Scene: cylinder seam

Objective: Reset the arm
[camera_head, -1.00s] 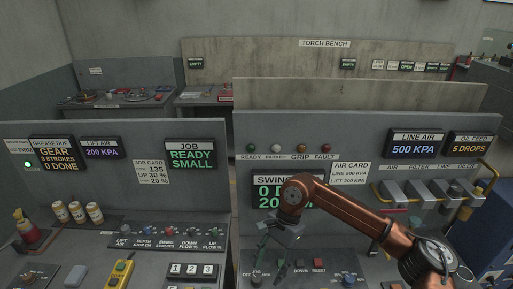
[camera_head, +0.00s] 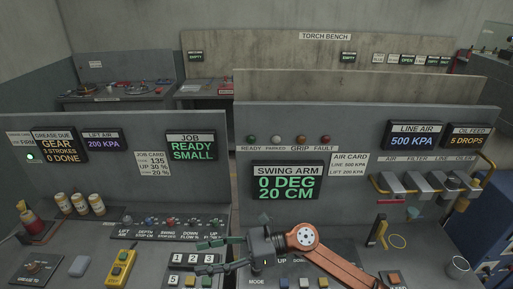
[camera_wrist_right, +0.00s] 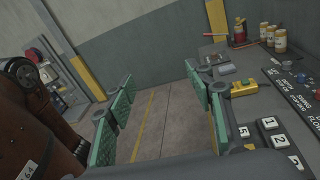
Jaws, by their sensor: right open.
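The swing arm display (camera_head: 288,186) reads 0 DEG and 20 CM on the right console (camera_head: 350,190). Above it is a row of lamps marked READY (camera_head: 251,139), PARKED, GRIP and FAULT (camera_head: 325,139); I cannot tell which are lit. My right gripper (camera_head: 208,256) is in front of the consoles, below and left of this display, with its green fingers pointing left. It is open and empty, as its spread fingers (camera_wrist_right: 162,105) in the right wrist view also show. My right arm hides part of the lower control row. My left gripper is not in view.
The left console (camera_head: 110,190) carries a job display, a number keypad (camera_head: 190,262), a yellow pendant (camera_head: 120,268) and several small cans (camera_head: 80,203). Air filter units (camera_head: 425,184) are at the right. The wrist view shows clear floor (camera_wrist_right: 150,125) between the fingers.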

